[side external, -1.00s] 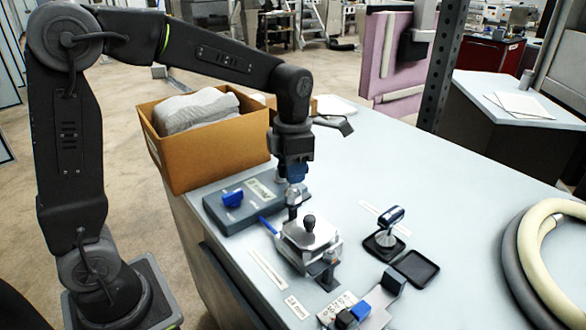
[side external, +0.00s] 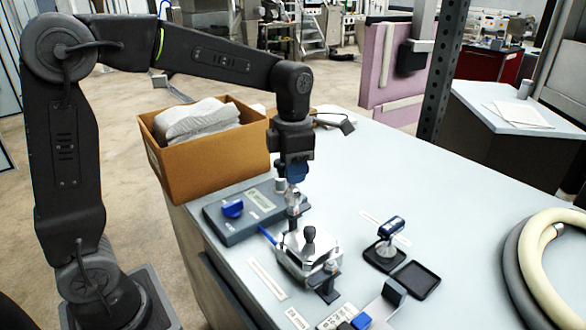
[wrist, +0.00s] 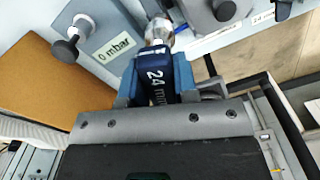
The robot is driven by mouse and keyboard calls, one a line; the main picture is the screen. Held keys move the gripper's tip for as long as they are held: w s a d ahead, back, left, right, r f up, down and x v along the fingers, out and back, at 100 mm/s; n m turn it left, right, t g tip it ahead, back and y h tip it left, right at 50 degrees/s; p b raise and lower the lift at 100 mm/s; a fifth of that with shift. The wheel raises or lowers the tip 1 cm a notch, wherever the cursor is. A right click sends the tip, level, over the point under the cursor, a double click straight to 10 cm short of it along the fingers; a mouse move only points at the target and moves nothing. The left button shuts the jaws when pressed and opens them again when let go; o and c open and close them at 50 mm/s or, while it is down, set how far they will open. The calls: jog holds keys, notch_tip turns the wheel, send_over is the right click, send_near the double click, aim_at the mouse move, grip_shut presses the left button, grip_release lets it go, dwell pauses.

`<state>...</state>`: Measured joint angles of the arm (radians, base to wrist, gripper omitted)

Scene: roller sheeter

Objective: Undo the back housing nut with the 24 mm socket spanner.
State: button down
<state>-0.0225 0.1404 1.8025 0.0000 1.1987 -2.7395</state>
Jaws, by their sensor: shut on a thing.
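My gripper (side external: 297,172) points straight down over the back of the silver sheeter housing (side external: 296,262). It is shut on the 24 mm socket spanner (wrist: 157,80), whose dark blue handle shows "24" between the blue fingers in the wrist view. The spanner's silver socket end (wrist: 158,32) points down at the back of the housing, and also shows below my gripper in the side view (side external: 294,200). The back housing nut is hidden, and I cannot tell whether the socket is on it.
A grey box with a blue knob (side external: 232,208) and a "0 mbar" display (wrist: 113,47) stands close on the left. A cardboard box (side external: 215,150) stands behind.

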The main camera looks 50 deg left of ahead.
jog(key=shift+r, duration=0.15)
jog(key=shift+r, duration=2.35)
